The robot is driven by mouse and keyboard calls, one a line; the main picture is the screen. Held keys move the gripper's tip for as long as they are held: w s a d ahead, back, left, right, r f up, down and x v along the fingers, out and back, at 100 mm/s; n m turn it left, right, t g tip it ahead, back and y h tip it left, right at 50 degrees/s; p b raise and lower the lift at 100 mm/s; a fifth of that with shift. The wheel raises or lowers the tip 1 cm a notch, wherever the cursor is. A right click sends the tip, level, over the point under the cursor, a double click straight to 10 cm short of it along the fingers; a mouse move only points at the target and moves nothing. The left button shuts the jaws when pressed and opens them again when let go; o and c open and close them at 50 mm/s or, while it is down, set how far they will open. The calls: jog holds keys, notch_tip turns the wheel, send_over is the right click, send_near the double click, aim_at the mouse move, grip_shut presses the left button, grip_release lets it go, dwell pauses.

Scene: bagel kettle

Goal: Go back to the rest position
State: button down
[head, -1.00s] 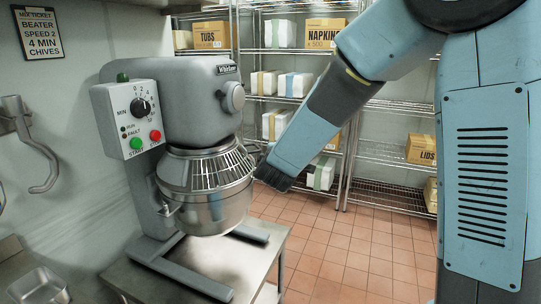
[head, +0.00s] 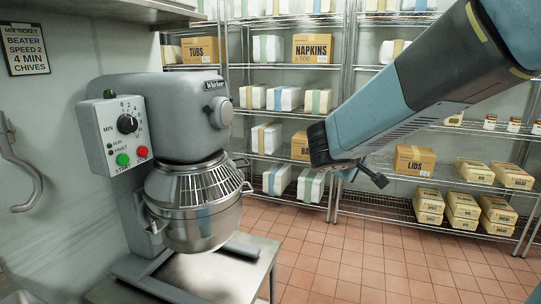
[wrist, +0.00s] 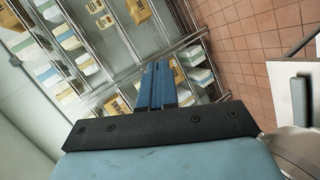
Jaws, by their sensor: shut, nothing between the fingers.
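My gripper (wrist: 158,70) shows in the wrist view with its two blue fingers together and nothing between them. It points toward the wire shelving. In the head view my arm reaches in from the upper right, and its dark end hangs in the air right of the mixer (head: 170,117), apart from it. The fingers are hard to make out there. The grey mixer stands upright on a steel table. Its wire guard (head: 193,184) sits over the metal bowl (head: 197,226). The control panel (head: 126,135) has a black dial, a green button and a red button.
Wire shelves (head: 283,98) with boxes and wrapped packs line the back wall. A LIDS box (head: 414,160) and several cartons stand at the right. The steel table (head: 247,275) is under the mixer. Tiled floor (head: 330,262) lies open in front. A mix ticket (head: 25,50) hangs at left.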

jog(key=s+d+m+g+y, duration=0.1)
jog(key=s+d+m+g, duration=0.35)
jog(key=s, duration=0.55)
jog(key=s+a+m+y, duration=0.3)
jog(key=s+y, duration=0.3)
jog(key=s, duration=0.4)
jog(key=shift+s+m+y, duration=0.3)
jog(key=shift+m, duration=0.05)
jog(key=shift+r, duration=0.1)
